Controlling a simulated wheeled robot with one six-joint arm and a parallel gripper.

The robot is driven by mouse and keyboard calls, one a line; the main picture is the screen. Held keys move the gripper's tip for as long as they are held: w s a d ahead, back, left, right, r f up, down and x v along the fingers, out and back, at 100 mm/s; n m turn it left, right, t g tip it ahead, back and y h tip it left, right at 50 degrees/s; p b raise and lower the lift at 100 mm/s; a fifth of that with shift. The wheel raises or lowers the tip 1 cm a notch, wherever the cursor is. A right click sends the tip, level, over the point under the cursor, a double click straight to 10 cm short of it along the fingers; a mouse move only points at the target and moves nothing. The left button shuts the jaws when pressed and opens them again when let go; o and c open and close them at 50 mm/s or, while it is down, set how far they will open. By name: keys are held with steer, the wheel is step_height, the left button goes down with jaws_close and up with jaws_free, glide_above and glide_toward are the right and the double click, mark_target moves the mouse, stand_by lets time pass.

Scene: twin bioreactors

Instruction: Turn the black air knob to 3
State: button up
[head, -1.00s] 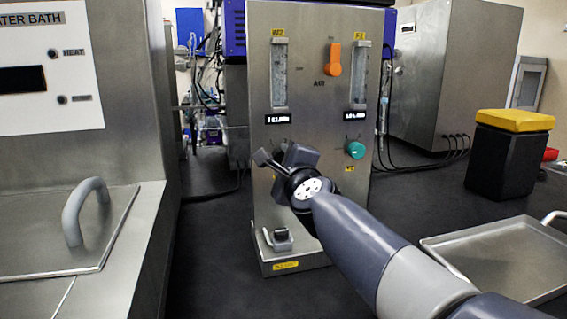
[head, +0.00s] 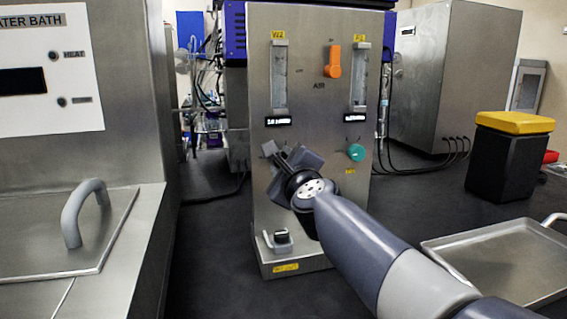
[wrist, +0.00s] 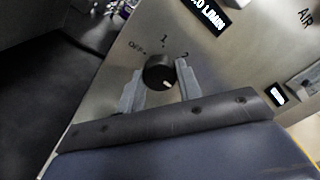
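The black air knob (wrist: 158,73) is on the steel panel (wrist: 225,60), between the two fingers of my gripper (wrist: 159,84) in the wrist view. The fingers appear to touch it on both sides. Its white mark points to the lower right, past the printed 2 (wrist: 186,56). OFF and 1 (wrist: 164,39) also show around it. No 3 is visible; the gripper covers the area below the knob. In the head view my gripper (head: 272,156) is against the lower left of the panel (head: 318,120) and hides the knob.
A display (wrist: 207,14) ending in "L/MIN" sits above the knob. A teal knob (head: 356,152) is to the right on the panel, and an orange handle (head: 333,61) is higher up. A metal valve (head: 280,240) sits below my gripper. A tray (head: 455,270) lies at right.

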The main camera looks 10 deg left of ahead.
steer(key=o, duration=0.5)
steer(key=p+v, duration=0.1)
steer(key=v, duration=1)
steer(key=shift+w+a, duration=0.1)
steer(key=shift+w, duration=0.05)
steer(key=b+x, duration=0.1)
steer(key=x, duration=0.9)
steer(key=shift+w+a, duration=0.1)
steer(key=shift+w, duration=0.2)
